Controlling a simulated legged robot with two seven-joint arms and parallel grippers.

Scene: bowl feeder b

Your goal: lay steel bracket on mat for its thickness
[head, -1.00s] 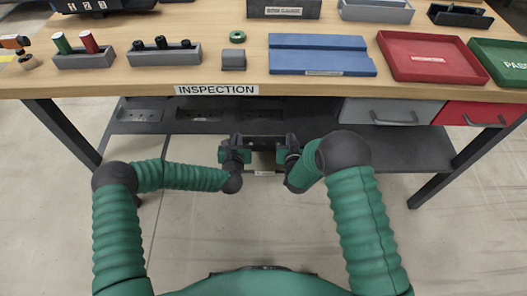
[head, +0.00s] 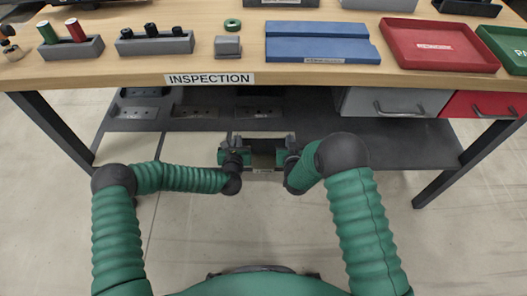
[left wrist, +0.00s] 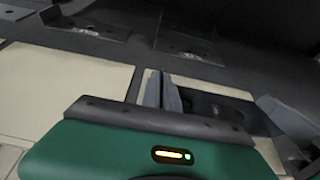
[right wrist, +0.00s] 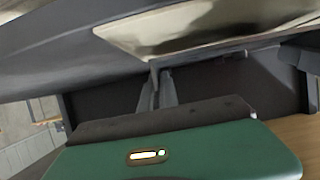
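A blue mat-like slab (head: 320,50), with a raised strip and a front label, lies on the bench top. A dark bin (head: 265,143) with a small front label is held between my two grippers, below the bench's front edge. My left gripper (head: 234,150) is closed at its left side; its fingers show in the left wrist view (left wrist: 163,92). My right gripper (head: 292,152) is closed at its right side; its fingers show in the right wrist view (right wrist: 156,90). The bin's contents are unclear.
The bench top (head: 120,72) carries a red tray (head: 475,63), a green tray (head: 492,47), a grey block (head: 227,46), a green ring (head: 232,22) and two holders with cylinders. A dark lower shelf (head: 290,112) lies beyond my grippers. Open floor is in front.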

